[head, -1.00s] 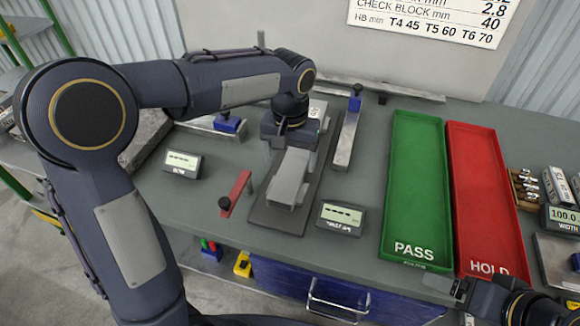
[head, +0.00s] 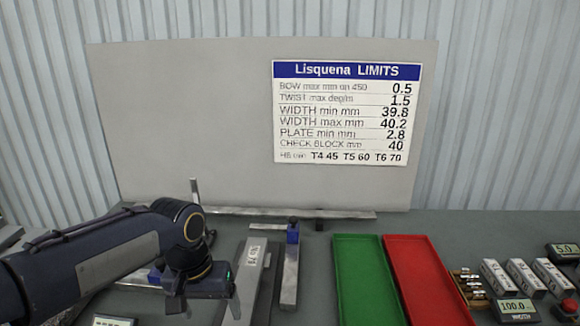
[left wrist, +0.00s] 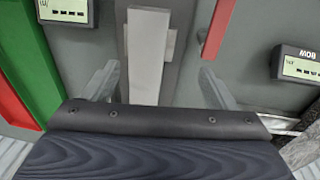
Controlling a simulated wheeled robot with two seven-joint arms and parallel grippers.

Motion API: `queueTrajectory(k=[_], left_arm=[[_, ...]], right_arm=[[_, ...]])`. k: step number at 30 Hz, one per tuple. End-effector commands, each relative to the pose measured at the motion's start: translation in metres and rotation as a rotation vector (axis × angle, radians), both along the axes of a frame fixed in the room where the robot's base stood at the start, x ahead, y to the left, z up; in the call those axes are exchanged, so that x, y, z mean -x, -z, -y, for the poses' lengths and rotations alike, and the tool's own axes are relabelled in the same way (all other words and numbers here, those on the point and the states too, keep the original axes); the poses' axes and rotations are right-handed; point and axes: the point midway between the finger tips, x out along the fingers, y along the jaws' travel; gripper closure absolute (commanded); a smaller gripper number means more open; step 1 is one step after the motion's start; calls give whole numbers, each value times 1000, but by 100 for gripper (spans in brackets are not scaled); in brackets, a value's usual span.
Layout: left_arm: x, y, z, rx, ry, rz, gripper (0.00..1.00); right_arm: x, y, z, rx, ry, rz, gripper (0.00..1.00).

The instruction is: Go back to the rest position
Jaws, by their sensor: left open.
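My left gripper (head: 230,300) is at the lower left of the head view, its arm coming in from the left, and its fingertips are hard to make out there. In the left wrist view, its two fingers (left wrist: 158,70) are spread wide with nothing held. A light grey bar on a dark base plate (left wrist: 173,85) lies between the fingers in that picture, apart from both. The bar (left wrist: 146,50) has bare grey sides. A labelled grey piece (head: 252,262) stands just right of the gripper in the head view. My right gripper is not in view.
A green tray (head: 362,270) and a red tray (head: 425,275) lie right of the gripper. A limits board (head: 347,115) rises behind. The wrist view shows the BOW display (left wrist: 300,64) and a red bar (left wrist: 217,28).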

Motion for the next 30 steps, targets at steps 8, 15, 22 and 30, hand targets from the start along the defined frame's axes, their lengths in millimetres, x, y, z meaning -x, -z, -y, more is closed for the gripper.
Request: queueTrajectory(k=[8, 15, 22, 30], left_arm=[[108, -1, -47, 186, -84, 193, 20], [166, 23, -46, 262, -144, 345, 20], [181, 35, -43, 279, -165, 399, 20], [181, 35, -42, 279, -164, 399, 20]], right_arm=[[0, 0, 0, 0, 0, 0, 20], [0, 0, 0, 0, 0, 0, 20], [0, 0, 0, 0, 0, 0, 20], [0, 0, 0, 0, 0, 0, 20]])
